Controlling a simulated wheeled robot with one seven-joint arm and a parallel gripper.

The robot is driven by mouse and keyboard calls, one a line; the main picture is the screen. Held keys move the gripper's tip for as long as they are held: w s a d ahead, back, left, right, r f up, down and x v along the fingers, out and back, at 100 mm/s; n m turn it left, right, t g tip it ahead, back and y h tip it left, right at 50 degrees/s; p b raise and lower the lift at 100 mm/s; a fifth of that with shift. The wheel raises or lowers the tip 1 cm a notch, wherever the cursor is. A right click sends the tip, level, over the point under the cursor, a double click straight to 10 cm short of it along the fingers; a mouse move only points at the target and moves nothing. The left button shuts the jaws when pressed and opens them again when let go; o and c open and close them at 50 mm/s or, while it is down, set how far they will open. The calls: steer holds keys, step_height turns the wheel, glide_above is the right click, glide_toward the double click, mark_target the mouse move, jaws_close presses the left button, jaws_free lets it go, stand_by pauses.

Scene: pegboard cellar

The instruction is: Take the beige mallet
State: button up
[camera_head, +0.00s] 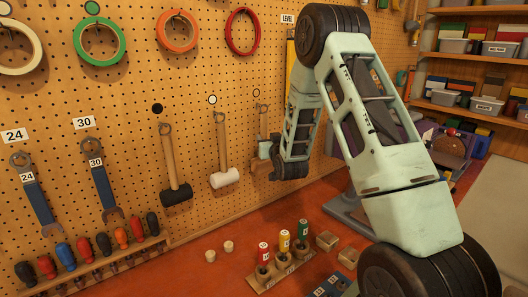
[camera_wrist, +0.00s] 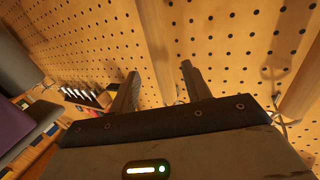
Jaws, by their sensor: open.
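The beige mallet (camera_head: 263,124) hangs on the pegboard, rightmost of three mallets in the head view. My gripper (camera_head: 263,148) is in front of it and hides part of it; its head shows only partly below. In the wrist view, a wooden handle (camera_wrist: 157,45), which looks like that mallet's, runs between the two fingers of my gripper (camera_wrist: 160,70). The jaws are open, with a gap to the handle on each side. The mallet head is outside the wrist view.
A white-headed mallet (camera_head: 225,178) and a black-headed mallet (camera_head: 176,195) hang to the left. In the wrist view, another handle (camera_wrist: 302,85) is at right. A rack with red, yellow and green items (camera_head: 283,262) stands on the red bench (camera_head: 190,272) below.

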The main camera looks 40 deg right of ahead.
mark_target(265, 132)
steer(key=shift+r+p+x, duration=0.25)
steer(key=shift+p+x, duration=0.85)
steer(key=shift+x, duration=0.05)
steer(key=shift+r+p+x, duration=0.2)
steer(key=shift+p+x, duration=0.9)
steer(key=shift+x, duration=0.05)
steer(key=shift+w+d+f, duration=0.15)
steer(key=shift+w+f, duration=0.05)
steer(key=shift+w, duration=0.3)
jaws_close()
